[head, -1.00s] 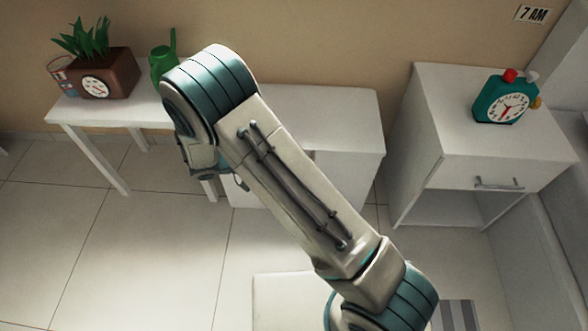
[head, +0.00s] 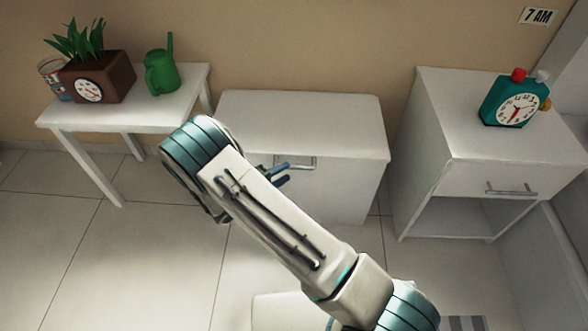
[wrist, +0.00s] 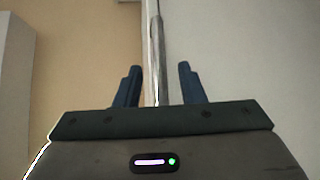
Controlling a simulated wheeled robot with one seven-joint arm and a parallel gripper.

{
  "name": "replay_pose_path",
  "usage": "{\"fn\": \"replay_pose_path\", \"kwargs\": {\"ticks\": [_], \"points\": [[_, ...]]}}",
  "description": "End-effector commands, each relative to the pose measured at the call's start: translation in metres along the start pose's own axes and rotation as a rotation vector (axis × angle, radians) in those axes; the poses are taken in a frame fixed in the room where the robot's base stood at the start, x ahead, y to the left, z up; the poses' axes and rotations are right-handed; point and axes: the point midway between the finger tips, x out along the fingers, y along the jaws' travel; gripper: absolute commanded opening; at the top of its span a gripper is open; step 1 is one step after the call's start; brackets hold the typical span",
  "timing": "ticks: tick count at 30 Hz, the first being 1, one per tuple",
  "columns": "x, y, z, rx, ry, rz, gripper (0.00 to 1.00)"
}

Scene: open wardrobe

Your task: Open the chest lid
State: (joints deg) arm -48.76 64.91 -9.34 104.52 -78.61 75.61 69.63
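The white chest (head: 330,195) stands against the wall in the middle of the head view, its lid (head: 300,115) closed. A metal bar handle (head: 304,163) sits on its front, just under the lid. My gripper (head: 281,174) is at the left part of this handle, mostly hidden behind my arm. In the wrist view my gripper (wrist: 158,85) has its two dark blue fingers apart. A shiny metal bar, the handle (wrist: 153,50), runs upright between them, nearer the left finger. Gaps show on both sides of it.
A small white table (head: 180,100) to the left holds a potted plant with a clock face (head: 98,80) and a green watering can (head: 161,72). A white nightstand (head: 470,150) with a teal clock (head: 512,102) stands to the right. The tiled floor (head: 150,260) at left is clear.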

Motion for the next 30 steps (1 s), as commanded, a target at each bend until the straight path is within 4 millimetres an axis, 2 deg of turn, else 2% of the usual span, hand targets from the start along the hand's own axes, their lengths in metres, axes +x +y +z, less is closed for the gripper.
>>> {"fn": "replay_pose_path", "kwargs": {"ticks": [3, 9, 20, 21, 24, 25, 30], "points": [[0.023, -0.001, 0.0, 0.001, -0.003, 0.0, 0.36], [0.045, -0.001, 0.0, 0.001, -0.001, -0.001, 0.36], [0.051, 0.0, 0.0, 0.001, 0.0, 0.0, 0.36], [0.05, 0.0, 0.0, 0.001, 0.0, 0.0, 0.31], [0.05, 0.0, 0.0, 0.001, 0.0, 0.0, 0.03], [0.05, 0.0, 0.0, 0.001, 0.0, 0.0, 0.0], [0.051, 0.001, 0.0, 0.0, -0.001, -0.001, 0.0]]}}
